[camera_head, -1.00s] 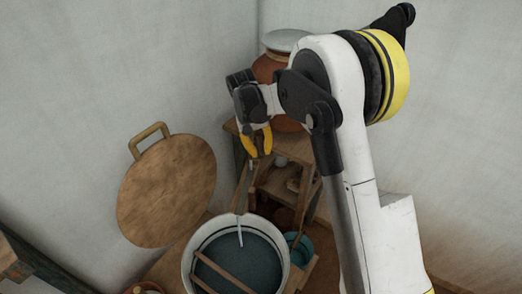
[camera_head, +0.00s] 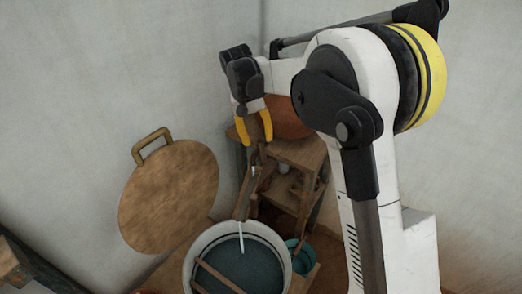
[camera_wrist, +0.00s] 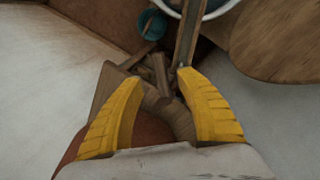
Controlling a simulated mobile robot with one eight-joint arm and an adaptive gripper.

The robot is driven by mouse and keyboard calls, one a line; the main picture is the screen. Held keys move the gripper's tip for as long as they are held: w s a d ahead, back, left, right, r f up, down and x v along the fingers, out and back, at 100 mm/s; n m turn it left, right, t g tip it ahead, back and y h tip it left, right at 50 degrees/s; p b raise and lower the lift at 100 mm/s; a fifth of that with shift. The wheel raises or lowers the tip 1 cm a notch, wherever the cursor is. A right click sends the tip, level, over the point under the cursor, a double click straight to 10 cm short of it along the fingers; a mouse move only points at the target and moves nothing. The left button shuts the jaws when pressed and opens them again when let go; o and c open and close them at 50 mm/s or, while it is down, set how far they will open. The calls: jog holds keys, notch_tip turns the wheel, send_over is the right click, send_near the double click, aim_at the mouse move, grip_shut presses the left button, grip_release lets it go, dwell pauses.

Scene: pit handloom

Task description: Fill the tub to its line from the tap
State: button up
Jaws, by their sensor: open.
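The tub (camera_head: 187,262) is pale and round with a dark line inside its rim. It holds dark bluish water (camera_head: 250,268); whether the water meets the line is unclear. A thin white stream (camera_head: 241,236) falls into it from a narrow wooden spout (camera_head: 243,195). A reddish clay pot (camera_head: 287,117) stands on the wooden stand, mostly hidden by my arm. I cannot make out a tap handle. My gripper (camera_head: 255,140) is open and empty, pointing down above the spout's upper end. In the wrist view its fingers (camera_wrist: 160,80) spread over the stand, with the tub (camera_wrist: 213,12) beyond.
A round wooden lid with a handle (camera_head: 169,195) leans on the wall left of the tub. The stand (camera_head: 300,152) and walls crowd the corner.

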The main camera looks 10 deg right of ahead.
jog(key=shift+a+r, duration=0.15)
jog(key=shift+r, duration=0.65)
jog(key=shift+a+r, duration=0.15)
jog(key=shift+r, duration=0.65)
dwell(4.8)
